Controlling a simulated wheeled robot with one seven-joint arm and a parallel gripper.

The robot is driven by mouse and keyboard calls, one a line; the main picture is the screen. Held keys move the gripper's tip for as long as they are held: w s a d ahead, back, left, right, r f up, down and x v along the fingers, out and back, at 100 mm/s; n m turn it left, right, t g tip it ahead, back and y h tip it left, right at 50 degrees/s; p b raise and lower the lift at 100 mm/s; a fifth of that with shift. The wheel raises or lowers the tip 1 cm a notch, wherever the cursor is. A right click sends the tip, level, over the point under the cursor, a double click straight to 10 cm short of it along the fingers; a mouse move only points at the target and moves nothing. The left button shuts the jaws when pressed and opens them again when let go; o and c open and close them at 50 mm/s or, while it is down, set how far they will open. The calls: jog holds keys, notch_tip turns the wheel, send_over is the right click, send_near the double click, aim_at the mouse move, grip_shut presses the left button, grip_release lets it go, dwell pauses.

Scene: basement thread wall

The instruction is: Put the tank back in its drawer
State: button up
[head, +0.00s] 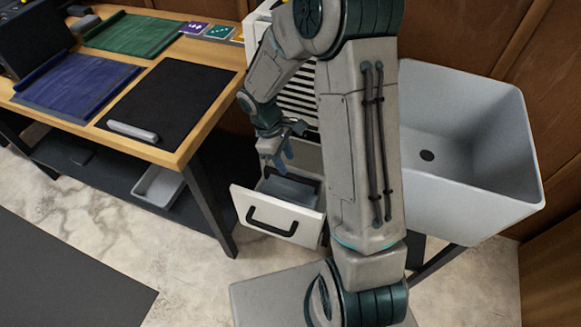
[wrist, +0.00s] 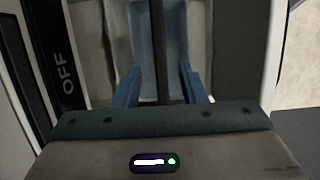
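The drawer (head: 250,212) is pulled out at the foot of a white louvred machine (head: 298,98); its white front has a black handle. The tank (head: 290,190), blue-grey, sits within the open drawer in the head view, partly hidden by my arm. In the wrist view the tank (wrist: 145,40) lies beyond my fingers, with a dark bar (wrist: 160,45) running across it. My gripper (head: 280,153) is above the tank, pointing down. Its blue fingers (wrist: 161,68) are apart, one on each side of the dark bar, with a visible gap on both sides.
A wooden workbench (head: 222,92) with mats stands left, with a grey bin (head: 158,186) on its lower shelf. A grey sink (head: 470,190) stands right. A black panel marked OFF (wrist: 68,75) is close left in the wrist view.

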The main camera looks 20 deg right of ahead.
jog(key=v, duration=0.3)
jog(key=s+d+r+m+t+y, duration=0.2)
jog(key=s+d+r+m+t, duration=0.1)
jog(key=s+r+m, duration=0.8)
jog(key=s+r, duration=0.4)
jog(key=s, duration=0.1)
jog(key=shift+d+t+y, duration=0.2)
jog(key=shift+t+y, duration=0.2)
jog(key=shift+w, duration=0.1)
